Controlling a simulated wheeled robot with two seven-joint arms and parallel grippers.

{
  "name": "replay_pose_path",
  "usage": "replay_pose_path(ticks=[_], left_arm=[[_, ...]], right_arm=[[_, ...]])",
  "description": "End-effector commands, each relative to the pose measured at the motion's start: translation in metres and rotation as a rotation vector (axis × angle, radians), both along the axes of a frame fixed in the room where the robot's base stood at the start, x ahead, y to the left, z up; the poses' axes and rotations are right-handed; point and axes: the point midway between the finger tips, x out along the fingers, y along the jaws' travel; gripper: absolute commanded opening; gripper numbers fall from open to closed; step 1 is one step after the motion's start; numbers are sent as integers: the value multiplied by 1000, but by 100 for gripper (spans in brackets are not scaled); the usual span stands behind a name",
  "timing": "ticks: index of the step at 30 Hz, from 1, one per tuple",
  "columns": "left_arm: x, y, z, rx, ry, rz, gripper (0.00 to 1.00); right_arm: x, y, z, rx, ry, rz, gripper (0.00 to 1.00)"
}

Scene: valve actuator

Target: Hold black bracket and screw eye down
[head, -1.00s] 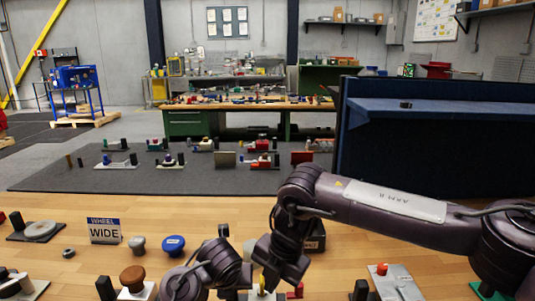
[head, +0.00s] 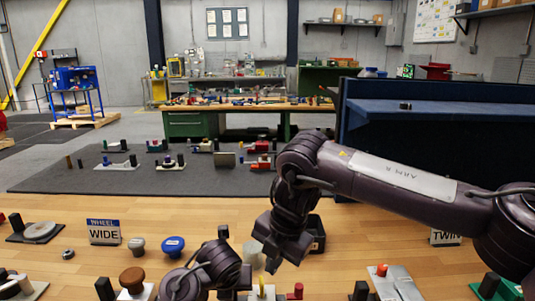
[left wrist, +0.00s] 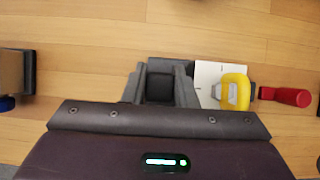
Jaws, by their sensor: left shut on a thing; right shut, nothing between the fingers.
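The yellow screw eye (head: 262,291) stands at the bottom edge of the head view. In the left wrist view the yellow eye (left wrist: 232,92) is on a white plate (left wrist: 207,78), with a red handle (left wrist: 286,96) to its right. The black bracket (left wrist: 160,84) is between the fingers of my left gripper (left wrist: 163,88), which is shut on it, left of the eye. In the head view my left gripper's fingertips are hidden. My right gripper (head: 272,262) is shut and empty, above the screw eye and apart from it.
A dark box (head: 316,236) stands just behind my right gripper. A grey knob (head: 137,245), a blue ring (head: 173,246) and a brown knob (head: 132,279) are to the left. A WIDE sign (head: 104,232) and a TWIN sign (head: 446,238) stand on the table. Bare wood lies at centre right.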

Motion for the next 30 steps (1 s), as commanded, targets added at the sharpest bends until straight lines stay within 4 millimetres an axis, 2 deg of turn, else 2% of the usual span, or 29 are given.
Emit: replay_pose_path(ticks=[9,14,17,30], left_arm=[[-1,1,-4,3,8,2,0],[-1,1,-4,3,8,2,0],[-1,1,-4,3,8,2,0],[-1,1,-4,4,8,1,0]], right_arm=[[1,-5,7,-5,-2,-368,0],[2,-7,6,0,-3,-466,0],[2,-7,0,1,-2,-479,0],[2,-7,-51,2,0,-477,0]])
